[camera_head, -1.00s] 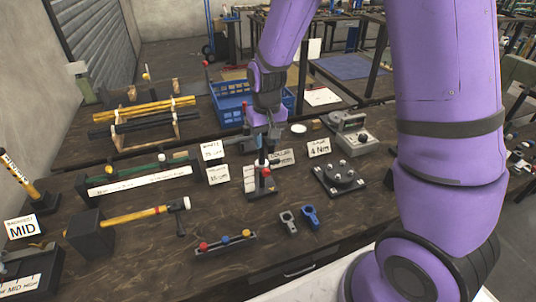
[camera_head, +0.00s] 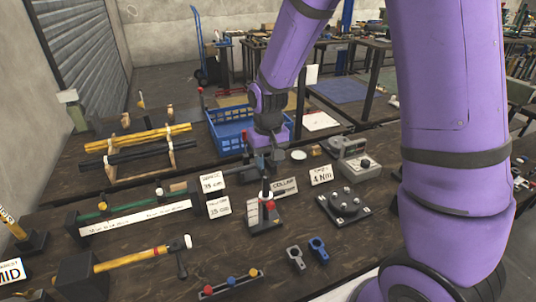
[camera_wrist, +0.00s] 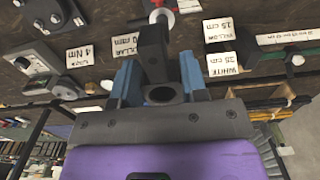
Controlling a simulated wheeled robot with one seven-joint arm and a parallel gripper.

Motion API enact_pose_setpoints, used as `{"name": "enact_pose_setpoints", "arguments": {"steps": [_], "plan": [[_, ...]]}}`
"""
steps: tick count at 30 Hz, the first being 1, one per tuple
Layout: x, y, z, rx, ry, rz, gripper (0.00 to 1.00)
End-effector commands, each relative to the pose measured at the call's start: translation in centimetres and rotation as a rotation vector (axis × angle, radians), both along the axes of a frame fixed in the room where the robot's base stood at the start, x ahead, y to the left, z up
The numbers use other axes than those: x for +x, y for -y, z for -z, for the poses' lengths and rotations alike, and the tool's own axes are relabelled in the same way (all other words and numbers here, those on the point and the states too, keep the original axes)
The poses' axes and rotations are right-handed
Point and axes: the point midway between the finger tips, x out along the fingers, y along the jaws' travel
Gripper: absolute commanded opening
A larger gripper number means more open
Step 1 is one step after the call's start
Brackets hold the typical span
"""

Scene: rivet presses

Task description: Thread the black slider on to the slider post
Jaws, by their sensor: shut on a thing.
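My gripper (camera_head: 264,166) hangs above the slider stand, pointing down. In the wrist view its two blue fingers (camera_wrist: 162,84) are shut on the black slider (camera_wrist: 153,48), a dark block with a round hole near the fingers. The slider stand (camera_head: 264,224) stands upright on the bench, with a white scale plate and a red knob on it. Part of the stand shows in the wrist view as a white and red round end (camera_wrist: 160,15), just beyond the slider. I cannot tell whether the post is inside the slider.
A card reading COLLAR (camera_head: 285,187) and other label cards stand close by. A black plate with knobs (camera_head: 345,204) is to the right, a blue crate (camera_head: 232,128) behind. Grey and blue clamps (camera_head: 297,257) lie in front.

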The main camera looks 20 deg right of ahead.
Motion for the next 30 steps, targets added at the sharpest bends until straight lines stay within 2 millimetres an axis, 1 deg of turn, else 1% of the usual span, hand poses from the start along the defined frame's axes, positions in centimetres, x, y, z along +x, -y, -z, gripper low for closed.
{"name": "enact_pose_setpoints", "arguments": {"steps": [1,6,13,19,30], "plan": [[-0.1,0.0,0.5,-0.001,-0.003,0.000,0.17],[-0.1,0.0,1.9,0.000,-0.003,0.000,0.17],[0.0,0.0,3.4,0.000,-0.002,0.000,0.17],[0.0,0.0,3.9,0.000,0.000,0.000,0.17],[0.0,0.0,4.0,0.000,0.000,0.000,0.17]]}}
